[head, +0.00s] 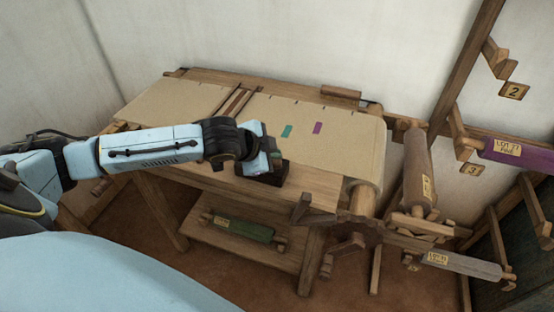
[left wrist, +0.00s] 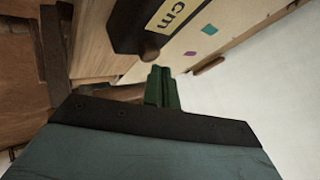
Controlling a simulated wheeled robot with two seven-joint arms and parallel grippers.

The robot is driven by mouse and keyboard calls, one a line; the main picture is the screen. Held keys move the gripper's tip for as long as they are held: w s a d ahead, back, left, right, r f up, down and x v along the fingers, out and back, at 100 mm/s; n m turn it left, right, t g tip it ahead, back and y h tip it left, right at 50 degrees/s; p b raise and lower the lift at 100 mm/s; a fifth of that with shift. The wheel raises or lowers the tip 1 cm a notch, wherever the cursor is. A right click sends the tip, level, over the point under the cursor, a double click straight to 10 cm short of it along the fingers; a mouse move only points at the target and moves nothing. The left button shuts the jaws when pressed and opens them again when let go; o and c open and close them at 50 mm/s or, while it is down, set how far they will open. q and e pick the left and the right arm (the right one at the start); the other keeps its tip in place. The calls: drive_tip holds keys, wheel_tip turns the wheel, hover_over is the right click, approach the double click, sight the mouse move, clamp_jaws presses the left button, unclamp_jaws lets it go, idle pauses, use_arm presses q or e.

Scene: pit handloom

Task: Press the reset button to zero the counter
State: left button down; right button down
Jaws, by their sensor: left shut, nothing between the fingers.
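The counter is a dark box with a yellow label reading "cm" (left wrist: 160,22) at the top of the left wrist view. In the head view the counter (head: 274,175) sits at the front edge of the loom, partly hidden by my left gripper (head: 275,152). A round brownish knob (left wrist: 150,53), which looks like the reset button, sticks out of the counter's near end. My left gripper's green fingers (left wrist: 160,72) are shut and empty, with their tips close to the knob. I cannot tell whether they touch it. My right gripper is not in view.
The loom's cloth (head: 340,135) carries a teal mark (head: 287,131) and a purple mark (head: 318,128). A green roll (head: 240,228) lies on the shelf below. Wooden arms and a tan roll (head: 418,170) stand at the right, with a purple roll (head: 510,150) on the wall rack.

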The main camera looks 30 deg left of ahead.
use_arm(q)
drive_tip(key=shift+f, duration=0.7)
idle(0.7)
drive_tip(key=shift+r, duration=0.1)
drive_tip(key=shift+r+p, duration=0.95)
drive_tip(key=shift+p, duration=0.25)
wheel_tip(320, 180, up, 5)
drive_tip(key=p, duration=0.6)
idle(0.6)
